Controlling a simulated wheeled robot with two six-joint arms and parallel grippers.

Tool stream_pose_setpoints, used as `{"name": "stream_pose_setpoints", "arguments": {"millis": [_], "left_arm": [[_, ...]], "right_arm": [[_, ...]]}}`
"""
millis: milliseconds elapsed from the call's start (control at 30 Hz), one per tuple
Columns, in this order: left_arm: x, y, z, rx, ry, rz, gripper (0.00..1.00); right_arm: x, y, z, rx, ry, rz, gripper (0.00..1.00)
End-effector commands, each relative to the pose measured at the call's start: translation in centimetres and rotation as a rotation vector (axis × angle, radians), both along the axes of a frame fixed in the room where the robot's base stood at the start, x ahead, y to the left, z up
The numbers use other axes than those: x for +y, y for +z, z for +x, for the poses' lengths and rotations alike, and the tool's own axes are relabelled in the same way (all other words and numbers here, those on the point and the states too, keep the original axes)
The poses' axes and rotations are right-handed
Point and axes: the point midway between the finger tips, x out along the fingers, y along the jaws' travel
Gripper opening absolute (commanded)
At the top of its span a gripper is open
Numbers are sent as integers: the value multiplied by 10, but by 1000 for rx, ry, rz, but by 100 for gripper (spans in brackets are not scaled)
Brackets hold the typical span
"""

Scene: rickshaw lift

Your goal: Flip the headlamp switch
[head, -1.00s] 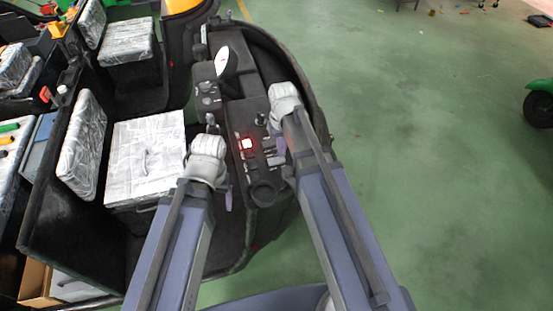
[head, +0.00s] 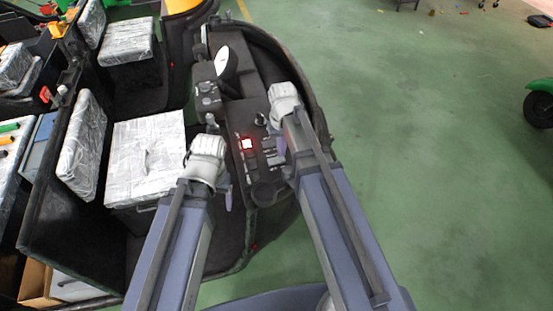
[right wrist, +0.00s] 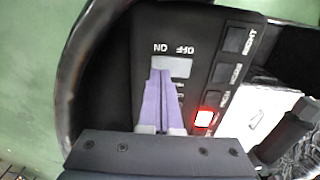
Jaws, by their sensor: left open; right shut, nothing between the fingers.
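The black control panel (head: 262,175) carries several switches and a red-lit button (head: 246,144). In the right wrist view, a light grey switch (right wrist: 172,66) sits under upside-down ON and OFF lettering. My right gripper (right wrist: 163,76) is shut and empty, its purple fingertips at the lower left edge of the grey switch; I cannot tell whether they touch it. The red-lit button (right wrist: 204,118) is right of the fingers. In the head view, my right gripper (head: 278,150) is over the panel's right side. My left gripper (head: 228,197) is open at the panel's left edge.
A row of dark labelled buttons (right wrist: 228,73) runs beside the grey switch. A round mirror (head: 227,62) stands at the panel's far end. A wrapped white seat (head: 145,155) lies left of my left gripper. Green floor (head: 420,150) is open on the right.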

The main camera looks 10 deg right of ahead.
Motion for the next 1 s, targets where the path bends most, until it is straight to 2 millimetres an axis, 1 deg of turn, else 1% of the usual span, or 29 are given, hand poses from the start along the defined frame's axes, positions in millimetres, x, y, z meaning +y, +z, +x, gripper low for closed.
{"name": "stream_pose_setpoints", "arguments": {"millis": [267, 1000], "left_arm": [[0, -1, 0, 0, 0, 0, 75], [0, -11, 0, 0, 0, 0, 75]], "right_arm": [[0, -1, 0, 0, 0, 0, 0], [0, -11, 0, 0, 0, 0, 0]]}}
